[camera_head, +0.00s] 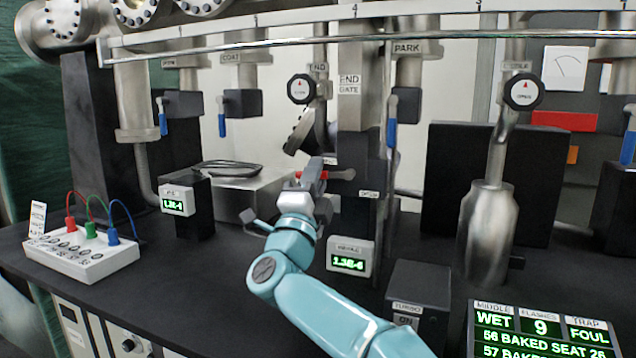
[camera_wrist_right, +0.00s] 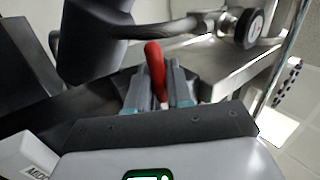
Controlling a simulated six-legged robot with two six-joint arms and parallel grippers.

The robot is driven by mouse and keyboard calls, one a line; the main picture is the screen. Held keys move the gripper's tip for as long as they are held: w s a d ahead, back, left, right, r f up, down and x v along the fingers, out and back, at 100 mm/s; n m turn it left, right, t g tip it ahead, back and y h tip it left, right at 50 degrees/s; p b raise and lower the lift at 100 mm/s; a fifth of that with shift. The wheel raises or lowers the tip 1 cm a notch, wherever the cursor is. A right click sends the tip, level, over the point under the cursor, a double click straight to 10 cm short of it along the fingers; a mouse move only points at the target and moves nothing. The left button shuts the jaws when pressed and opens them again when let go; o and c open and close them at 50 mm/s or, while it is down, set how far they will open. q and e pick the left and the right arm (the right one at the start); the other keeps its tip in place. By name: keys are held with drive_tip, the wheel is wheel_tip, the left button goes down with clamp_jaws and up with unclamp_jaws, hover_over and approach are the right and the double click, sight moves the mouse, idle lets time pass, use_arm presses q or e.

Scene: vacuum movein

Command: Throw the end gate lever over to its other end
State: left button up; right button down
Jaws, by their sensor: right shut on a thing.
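The end gate lever is red. In the right wrist view the red lever (camera_wrist_right: 155,66) runs up from between the two fingers, with its rounded tip beyond them. My right gripper (camera_wrist_right: 158,92) is shut on it. In the head view my right gripper (camera_head: 314,178) is at the foot of the END GATE column (camera_head: 350,110), and mostly hides the lever. My left gripper is not in view.
Blue-handled valves (camera_head: 222,120) hang at left and right. A black-knobbed valve (camera_head: 302,89) sits above the gripper. A gauge box (camera_head: 350,256) stands just below right, and a metal bottle (camera_head: 487,230) farther right. A cable box (camera_head: 82,250) is at left on the black bench.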

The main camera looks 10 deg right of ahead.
drive_tip(key=shift+r+m+g+h+p, duration=0.2)
drive_tip(key=shift+r+m+g+h, duration=0.2)
drive_tip(key=shift+m+h, duration=0.35)
drive_tip(key=shift+r+m+g+h+p, duration=0.25)
drive_tip(key=shift+m+g+h, duration=0.25)
drive_tip(key=shift+m, duration=0.45)
drive_tip(key=shift+d+r, duration=0.1)
drive_tip(key=shift+r+m, duration=0.2)
drive_tip(key=shift+m, duration=0.3)
drive_tip(key=c, duration=1.2)
unclamp_jaws()
drive_tip(key=shift+f, duration=0.1)
drive_tip(key=shift+f, duration=0.2)
drive_tip(key=shift+s+f, duration=0.1)
drive_tip(key=shift+f, duration=0.05)
drive_tip(key=b+v, duration=0.3)
drive_tip(key=v, duration=1.3)
